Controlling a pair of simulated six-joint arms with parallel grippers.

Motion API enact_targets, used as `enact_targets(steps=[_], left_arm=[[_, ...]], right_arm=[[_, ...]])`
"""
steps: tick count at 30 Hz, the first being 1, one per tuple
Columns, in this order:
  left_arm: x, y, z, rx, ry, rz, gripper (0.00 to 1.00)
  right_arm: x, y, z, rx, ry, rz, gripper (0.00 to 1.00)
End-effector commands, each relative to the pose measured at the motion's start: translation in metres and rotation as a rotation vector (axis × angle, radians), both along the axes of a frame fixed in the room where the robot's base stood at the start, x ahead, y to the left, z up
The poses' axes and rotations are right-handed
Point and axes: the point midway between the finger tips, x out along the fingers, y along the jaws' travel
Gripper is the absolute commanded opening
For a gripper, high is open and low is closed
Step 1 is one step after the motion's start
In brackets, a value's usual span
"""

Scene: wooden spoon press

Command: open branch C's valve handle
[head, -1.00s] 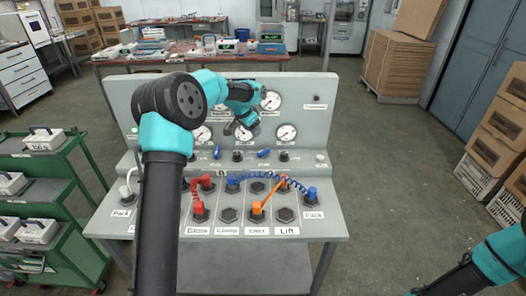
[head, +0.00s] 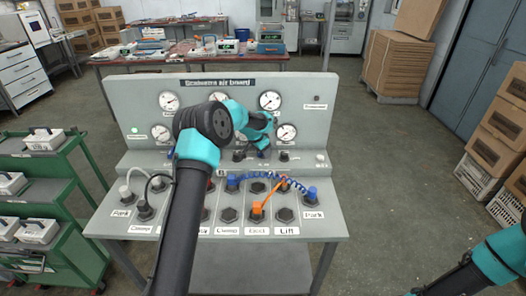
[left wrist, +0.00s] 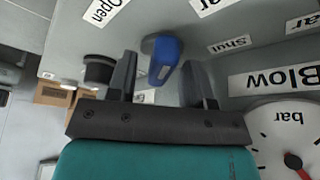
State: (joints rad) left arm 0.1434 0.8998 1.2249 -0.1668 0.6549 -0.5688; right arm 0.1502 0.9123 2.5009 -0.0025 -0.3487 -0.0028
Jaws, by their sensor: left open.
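A blue valve handle (left wrist: 166,58) on a dark round stem shows in the left wrist view, on the grey panel face. My left gripper (left wrist: 160,66) is open, with one finger on each side of the handle; I cannot tell whether either touches it. "Open" (left wrist: 101,10) and "Shut" (left wrist: 230,43) labels flank the handle and appear upside down. In the head view my left gripper (head: 262,144) is at the right part of the panel, largely covering the handle. The branch letter is not readable. My right gripper is out of view.
Gauges, one being (head: 270,101), line the upright board (head: 318,122) close above my left gripper. A black knob (left wrist: 98,70) sits beside it. The bench below carries plugs, an orange lever (head: 257,209) and a blue coiled hose (head: 262,175). A green cart (head: 75,215) stands at left.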

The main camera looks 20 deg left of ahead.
Motion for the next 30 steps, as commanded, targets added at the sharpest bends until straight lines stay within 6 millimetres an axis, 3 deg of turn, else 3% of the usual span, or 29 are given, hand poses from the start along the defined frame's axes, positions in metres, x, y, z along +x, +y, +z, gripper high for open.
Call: enact_targets(steps=[8, 22, 30], left_arm=[[0.0003, 0.0, -0.0012, 0.0, 0.0, 0.0, 0.47], [0.0002, -0.0001, -0.001, 0.0, 0.001, 0.0, 0.02], [0.0001, -0.0002, -0.0009, 0.0, 0.001, 0.009, 0.0]], right_arm=[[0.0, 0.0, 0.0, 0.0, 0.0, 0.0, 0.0], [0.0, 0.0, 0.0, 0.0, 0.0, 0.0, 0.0], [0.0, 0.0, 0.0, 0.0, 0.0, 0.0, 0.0]])
